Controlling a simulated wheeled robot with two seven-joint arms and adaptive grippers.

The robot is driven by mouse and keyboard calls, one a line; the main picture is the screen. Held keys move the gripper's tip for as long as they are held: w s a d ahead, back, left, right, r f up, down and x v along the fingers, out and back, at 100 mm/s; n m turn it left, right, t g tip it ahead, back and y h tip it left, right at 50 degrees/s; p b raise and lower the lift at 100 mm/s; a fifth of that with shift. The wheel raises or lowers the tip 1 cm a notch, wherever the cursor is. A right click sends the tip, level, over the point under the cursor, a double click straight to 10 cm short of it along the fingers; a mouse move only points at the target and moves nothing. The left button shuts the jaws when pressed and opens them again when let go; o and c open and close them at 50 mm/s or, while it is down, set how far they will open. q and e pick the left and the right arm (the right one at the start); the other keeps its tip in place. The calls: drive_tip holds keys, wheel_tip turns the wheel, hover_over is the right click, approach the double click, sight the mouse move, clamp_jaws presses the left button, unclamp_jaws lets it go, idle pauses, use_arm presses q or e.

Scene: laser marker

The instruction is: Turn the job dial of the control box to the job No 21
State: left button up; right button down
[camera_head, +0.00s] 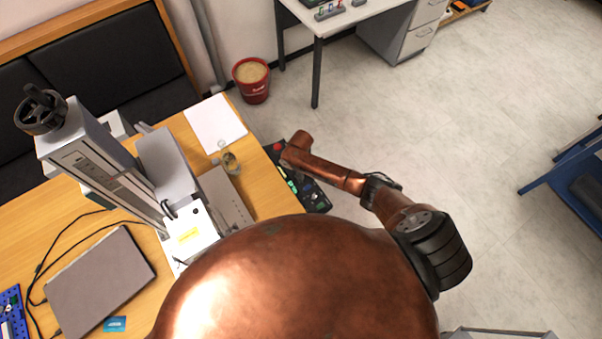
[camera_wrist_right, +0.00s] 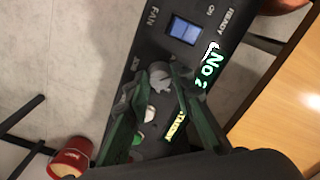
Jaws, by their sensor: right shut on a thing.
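The black control box (camera_head: 315,199) sits along the right edge of the wooden table in the head view, partly covered by my right arm. In the right wrist view, the control box (camera_wrist_right: 145,45) fills the middle, tilted. The grey job dial (camera_wrist_right: 158,77) sits near the "JOB" label, between the fingertips of my right gripper (camera_wrist_right: 158,80). The gripper is shut on the dial. The lit display (camera_wrist_right: 209,66) reads "No 2"; anything after the 2 is hidden by a finger. My left gripper is not in view.
A blue-lit rocker switch (camera_wrist_right: 184,30) is beside the "FAN" label. In the head view, a tall grey marking machine (camera_head: 105,150) stands left of the box. A laptop (camera_head: 100,280) and white paper (camera_head: 215,123) lie on the table. A red bucket (camera_head: 252,88) stands on the floor.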

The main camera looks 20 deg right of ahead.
idle(0.3)
drive_tip(key=c, duration=1.7)
unclamp_jaws()
drive_tip(key=shift+o, duration=0.2)
wheel_tip(320, 180, up, 12)
